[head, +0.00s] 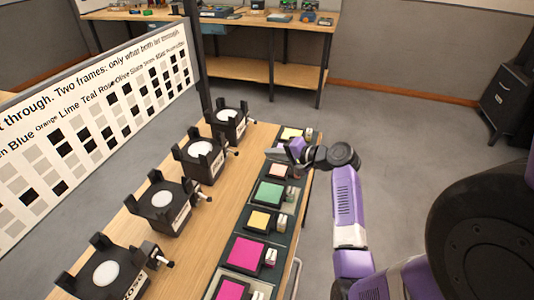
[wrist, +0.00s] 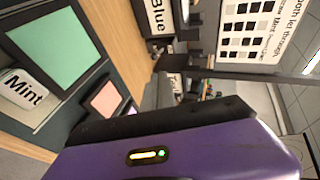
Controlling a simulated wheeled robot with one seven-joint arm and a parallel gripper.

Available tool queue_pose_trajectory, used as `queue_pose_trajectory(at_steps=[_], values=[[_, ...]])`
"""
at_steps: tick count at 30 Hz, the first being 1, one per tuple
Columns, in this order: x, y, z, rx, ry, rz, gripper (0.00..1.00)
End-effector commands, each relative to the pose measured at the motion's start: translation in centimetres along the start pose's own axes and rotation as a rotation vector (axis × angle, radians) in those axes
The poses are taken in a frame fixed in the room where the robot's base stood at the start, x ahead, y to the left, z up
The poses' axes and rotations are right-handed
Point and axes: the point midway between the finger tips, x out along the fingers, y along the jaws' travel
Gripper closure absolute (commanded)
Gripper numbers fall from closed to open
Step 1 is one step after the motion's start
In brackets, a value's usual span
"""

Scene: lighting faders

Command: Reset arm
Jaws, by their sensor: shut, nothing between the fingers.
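My arm, purple and dark, reaches in from the right in the head view. My gripper (head: 275,151) is shut and empty, over the far part of the row of coloured panels. It is close to a pink panel (head: 279,171) and a mint-green panel (head: 269,193); I cannot tell its exact height. In the wrist view the purple gripper body (wrist: 180,152) fills the bottom. The mint panel (wrist: 47,48) with its white "Mint" label block (wrist: 25,89) shows at left, and the pink panel (wrist: 106,99) beside it.
Several black stands with white discs (head: 163,199) line the table's left side. A yellow panel (head: 259,220) and a magenta panel (head: 246,252) lie nearer. A chart board (head: 95,110) stands behind the stands. A workbench (head: 262,75) and a dark cabinet (head: 507,100) are farther off; floor between is clear.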

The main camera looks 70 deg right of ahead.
Motion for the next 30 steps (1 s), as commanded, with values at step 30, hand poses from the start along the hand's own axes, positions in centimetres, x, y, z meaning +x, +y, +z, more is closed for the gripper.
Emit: queue_pose_trajectory(at_steps=[30], values=[[-2.3, -1.6, -5.7, -0.245, 0.335, 0.011, 1.0]])
